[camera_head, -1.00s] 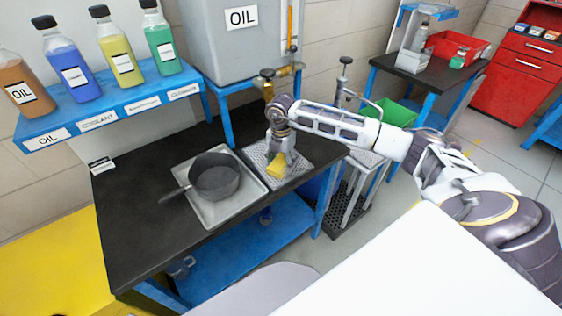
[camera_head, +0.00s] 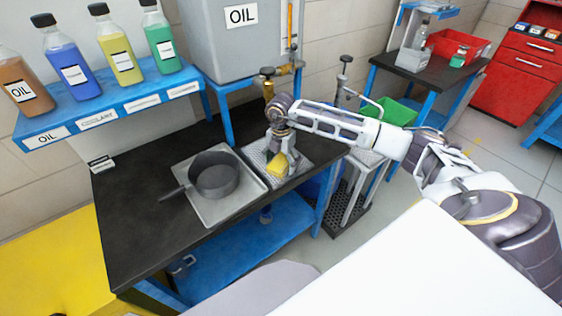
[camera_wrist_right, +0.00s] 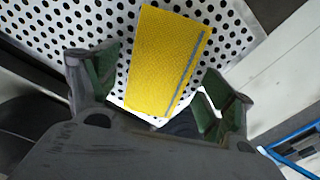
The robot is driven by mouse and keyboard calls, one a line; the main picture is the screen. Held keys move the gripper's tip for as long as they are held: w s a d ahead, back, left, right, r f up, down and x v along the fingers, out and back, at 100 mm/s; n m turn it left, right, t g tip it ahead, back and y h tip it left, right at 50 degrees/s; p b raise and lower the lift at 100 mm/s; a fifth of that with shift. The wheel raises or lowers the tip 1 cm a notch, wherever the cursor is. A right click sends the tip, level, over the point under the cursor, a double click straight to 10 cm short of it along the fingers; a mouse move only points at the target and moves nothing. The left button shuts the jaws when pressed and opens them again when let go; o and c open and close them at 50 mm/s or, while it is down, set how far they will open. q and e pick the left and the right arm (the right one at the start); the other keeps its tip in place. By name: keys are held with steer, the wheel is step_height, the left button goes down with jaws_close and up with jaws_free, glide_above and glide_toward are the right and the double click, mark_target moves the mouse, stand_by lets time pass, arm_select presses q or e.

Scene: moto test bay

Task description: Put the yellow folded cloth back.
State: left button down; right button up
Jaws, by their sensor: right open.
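The yellow folded cloth (camera_head: 277,166) lies on a perforated metal tray (camera_head: 297,175) at the right end of the black bench. In the right wrist view the cloth (camera_wrist_right: 164,62) reaches down between my open fingers, with a grey stripe along one side. My right gripper (camera_head: 280,150) points down over the cloth, its fingers on either side of it. The right wrist view shows the gripper (camera_wrist_right: 155,100) open, with green pads; I cannot tell whether they touch the cloth. My left gripper is not in view.
A dark pan (camera_head: 214,176) stands on a metal tray (camera_head: 212,215) left of the perforated tray. A brass tap (camera_head: 269,85) hangs close behind my right gripper, below the grey oil tank (camera_head: 225,50). The bench's left part (camera_head: 130,220) is clear.

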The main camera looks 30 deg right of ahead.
mark_target(281, 162)
steer(key=shift+r, duration=0.15)
step_height(281, 162, up, 12)
steer(key=b, duration=0.1)
stand_by(0.6)
stand_by(0.8)
